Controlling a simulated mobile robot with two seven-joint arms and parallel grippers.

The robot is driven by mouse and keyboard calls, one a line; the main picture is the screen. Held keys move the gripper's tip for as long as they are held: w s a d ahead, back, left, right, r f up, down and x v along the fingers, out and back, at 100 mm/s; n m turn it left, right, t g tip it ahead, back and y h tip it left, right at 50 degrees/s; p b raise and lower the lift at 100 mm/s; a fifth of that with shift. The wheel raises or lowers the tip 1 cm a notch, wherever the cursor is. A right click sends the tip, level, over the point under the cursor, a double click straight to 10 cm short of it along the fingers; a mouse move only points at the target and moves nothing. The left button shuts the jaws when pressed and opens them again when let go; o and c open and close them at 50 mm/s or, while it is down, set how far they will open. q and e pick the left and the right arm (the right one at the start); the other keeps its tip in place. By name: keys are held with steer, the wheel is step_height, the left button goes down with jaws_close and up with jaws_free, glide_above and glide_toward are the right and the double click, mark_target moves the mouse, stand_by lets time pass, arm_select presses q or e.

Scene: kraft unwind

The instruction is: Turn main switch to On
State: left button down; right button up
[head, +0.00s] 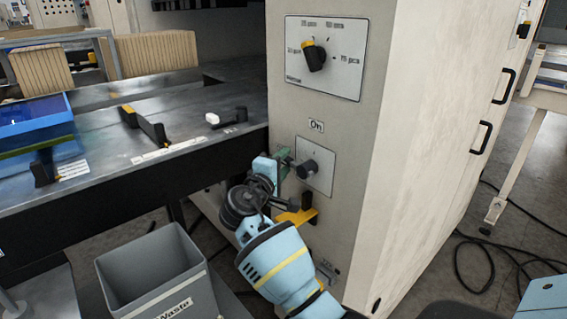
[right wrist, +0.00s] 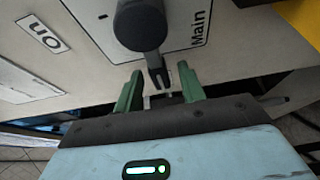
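The main switch is a dark round knob (head: 307,168) on a pale plate on the cabinet's front, below an "On" label (head: 316,126). In the right wrist view the knob (right wrist: 140,25) has a narrow dark bar pointing toward my gripper, beside a "Main" label (right wrist: 200,28). The "On" label (right wrist: 43,33) lies to its left there. My right gripper (head: 284,162) is at the knob's left side. In the right wrist view its green fingers (right wrist: 160,88) are apart, with the bar's end between them and gaps visible. My left gripper is not in view.
A yellow handle (head: 296,216) sticks out below the switch, close to my right wrist. A selector dial (head: 315,55) is higher on the cabinet. Cables lie on the floor at right.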

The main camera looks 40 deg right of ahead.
steer(key=shift+w+d, duration=0.1)
steer(key=shift+d, duration=0.05)
jaws_close()
stand_by(0.4)
